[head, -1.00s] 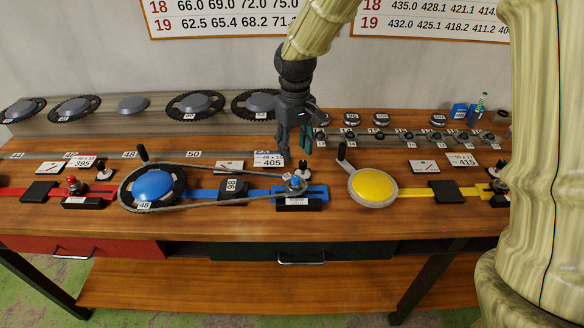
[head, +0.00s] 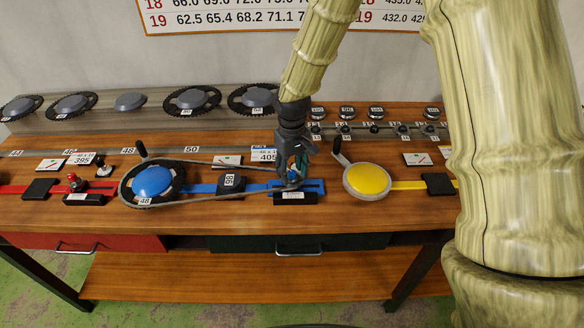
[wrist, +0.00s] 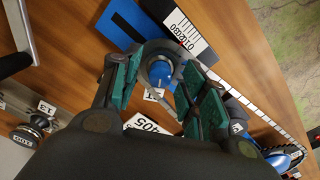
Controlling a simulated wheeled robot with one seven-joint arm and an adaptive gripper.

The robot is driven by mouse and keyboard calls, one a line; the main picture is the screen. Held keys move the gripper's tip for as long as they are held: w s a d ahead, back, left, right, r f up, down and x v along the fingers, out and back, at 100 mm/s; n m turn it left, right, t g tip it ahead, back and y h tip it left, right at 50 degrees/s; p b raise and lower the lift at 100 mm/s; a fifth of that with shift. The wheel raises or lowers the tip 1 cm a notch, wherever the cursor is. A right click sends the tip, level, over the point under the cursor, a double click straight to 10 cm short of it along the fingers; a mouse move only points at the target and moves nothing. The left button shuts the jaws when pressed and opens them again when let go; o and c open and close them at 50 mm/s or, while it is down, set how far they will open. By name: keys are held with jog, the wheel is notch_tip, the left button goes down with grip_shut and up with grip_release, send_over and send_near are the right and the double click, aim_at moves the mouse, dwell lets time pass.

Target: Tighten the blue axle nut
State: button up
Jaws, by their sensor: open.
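The blue axle nut (wrist: 160,75) shows in the wrist view between the two green-padded fingers of my gripper (wrist: 165,85). The fingers are open, one on each side of it; I cannot tell whether they touch it. In the head view my gripper (head: 293,170) points down over the right end of the blue rail (head: 313,186), at the axle block (head: 295,198), and partly hides the nut. A chain (head: 225,196) loops from the chainring with the blue hub (head: 153,182) to the axle there.
A yellow disc (head: 367,181) with a crank stands just right of my gripper. A dark block (head: 231,184) sits on the blue rail. Chainrings (head: 192,101) and several sprockets line the back. The front table strip is clear.

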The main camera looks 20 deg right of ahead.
grip_shut()
dwell(0.3)
jog(key=m, duration=0.4)
jog(key=shift+m+p, duration=0.3)
jog(key=shift+m, duration=0.1)
jog(key=shift+m+p, duration=0.4)
jog(key=shift+m, duration=1.8)
grip_release()
